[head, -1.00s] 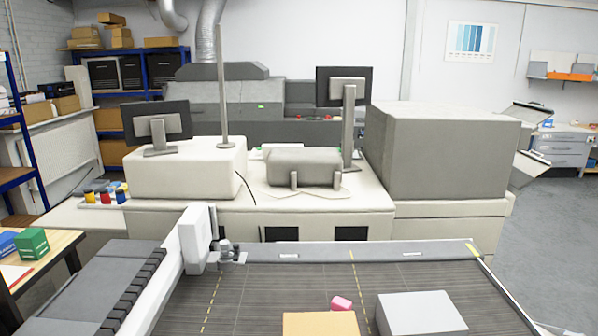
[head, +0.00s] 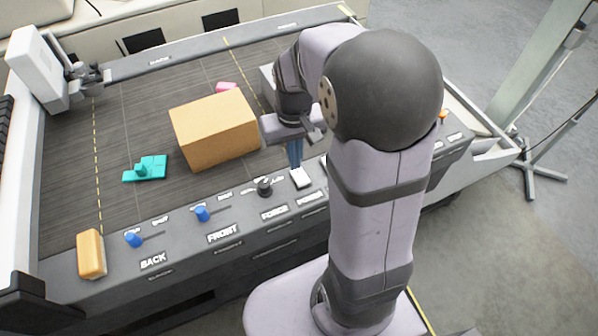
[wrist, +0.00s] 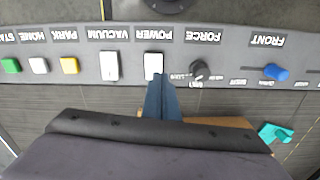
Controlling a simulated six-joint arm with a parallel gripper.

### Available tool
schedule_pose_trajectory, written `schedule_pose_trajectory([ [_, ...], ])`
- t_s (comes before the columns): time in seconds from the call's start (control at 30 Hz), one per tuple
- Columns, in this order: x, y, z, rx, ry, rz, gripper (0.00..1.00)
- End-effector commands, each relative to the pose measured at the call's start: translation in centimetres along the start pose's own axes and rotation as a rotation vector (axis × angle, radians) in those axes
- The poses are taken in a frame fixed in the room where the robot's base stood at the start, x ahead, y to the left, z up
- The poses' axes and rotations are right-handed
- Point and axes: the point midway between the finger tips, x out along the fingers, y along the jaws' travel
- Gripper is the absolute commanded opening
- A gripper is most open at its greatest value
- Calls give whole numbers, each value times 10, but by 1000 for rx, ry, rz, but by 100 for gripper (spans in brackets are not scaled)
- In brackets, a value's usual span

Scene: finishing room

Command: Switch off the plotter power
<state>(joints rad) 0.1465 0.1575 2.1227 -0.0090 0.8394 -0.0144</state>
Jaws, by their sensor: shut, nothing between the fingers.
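The same power switch also shows in the head view (head: 300,178), on the front control strip. My gripper (wrist: 160,82) has its blue fingers shut and empty, with their tips at the edge of this switch. In the head view my gripper (head: 296,165) points down just behind the switch. I cannot tell whether the tips touch it. Whether the rocker is on or off is not clear.
The white vacuum switch (wrist: 109,65) sits beside the power switch, and the dark force knob (wrist: 199,70) on its other side. Yellow, white and green buttons lie further along. A cardboard box (head: 215,130) stands on the bed behind, near my gripper. A teal piece (head: 147,168) lies further left.

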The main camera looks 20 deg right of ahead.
Motion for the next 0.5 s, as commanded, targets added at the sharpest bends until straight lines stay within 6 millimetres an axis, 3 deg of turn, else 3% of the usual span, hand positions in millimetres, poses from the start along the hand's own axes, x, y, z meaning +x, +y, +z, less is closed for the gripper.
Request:
schedule_pose_trajectory([
  [0.1,-22,5,-32,-9,9,4,0],
  [0.27,-64,7,-54,-43,2,10,0],
  [0.37,-86,8,-53,-68,-30,12,0],
  [0.5,-92,8,-32,-96,-118,8,0],
])
